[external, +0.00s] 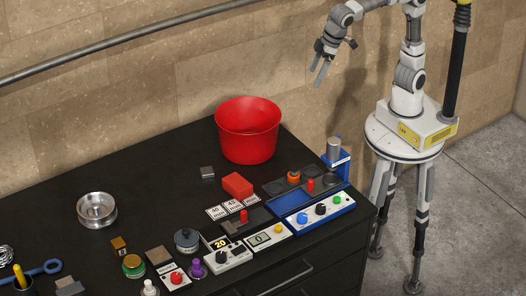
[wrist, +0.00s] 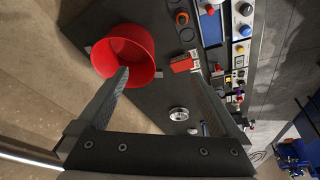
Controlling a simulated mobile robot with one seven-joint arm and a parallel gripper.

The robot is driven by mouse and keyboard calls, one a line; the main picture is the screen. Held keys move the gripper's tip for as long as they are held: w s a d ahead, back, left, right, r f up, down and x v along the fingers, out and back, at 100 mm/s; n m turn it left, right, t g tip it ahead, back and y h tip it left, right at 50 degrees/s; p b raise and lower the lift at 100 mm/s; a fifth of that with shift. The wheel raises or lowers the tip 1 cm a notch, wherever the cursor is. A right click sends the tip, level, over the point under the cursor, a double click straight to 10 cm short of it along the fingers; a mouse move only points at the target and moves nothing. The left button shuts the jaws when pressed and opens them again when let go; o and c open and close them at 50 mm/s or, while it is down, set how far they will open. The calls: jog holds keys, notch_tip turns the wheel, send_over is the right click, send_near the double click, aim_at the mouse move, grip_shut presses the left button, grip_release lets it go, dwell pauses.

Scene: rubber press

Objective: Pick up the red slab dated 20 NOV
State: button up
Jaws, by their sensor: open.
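A red slab (external: 238,185) lies on the black table top, in front of the red bucket and behind a row of white number cards. It also shows in the wrist view (wrist: 181,64), between the bucket and the devices. No date can be read on it in either view. My gripper (external: 322,74) is raised above and behind the table's far right part, well apart from the slab. In the wrist view my gripper (wrist: 158,75) has its two fingers spread wide with nothing between them.
A tall red bucket (external: 248,135) stands behind the slab. A small grey block (external: 207,172) lies left of it. White number cards (external: 232,207) and a blue-and-white device (external: 318,213) are close in front. A metal dish (external: 97,209) stands left. Table between dish and slab is mostly clear.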

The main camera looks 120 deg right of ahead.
jog(key=w+a+f+m+g+h+b, duration=0.1)
jog(key=w+f+m+h+b, duration=0.15)
jog(key=w+f, duration=0.45)
jog(key=w+a+f+m+g+h+b, duration=0.1)
jog(key=w+f+m+h, duration=0.15)
jog(key=w, duration=0.95)
jog(key=w+a+f+m+t+h+b, duration=0.1)
jog(key=w+a+f+m+h, duration=0.15)
jog(key=a+f, duration=0.45)
jog(key=w+a+f+m+h+b, duration=0.2)
jog(key=w+a+f+m, duration=0.15)
jog(key=f, duration=0.75)
jog(key=b, duration=0.3)
send_near(238, 182)
jog(key=shift+w+d+f+n, duration=0.15)
jog(key=shift+d+f+n, duration=0.05)
jog(key=shift+d+f, duration=0.35)
jog(key=shift+w+d+f+n, duration=0.15)
jog(key=shift+d+f+n, duration=0.05)
jog(key=shift+d+f, duration=0.3)
jog(key=shift+r+x, duration=0.1)
jog(key=shift+x, duration=1.2)
jog(key=shift+r+x, duration=0.15)
jog(key=shift+x, duration=1.2)
jog(key=shift+s+d, duration=0.1)
jog(key=c, duration=1.6)
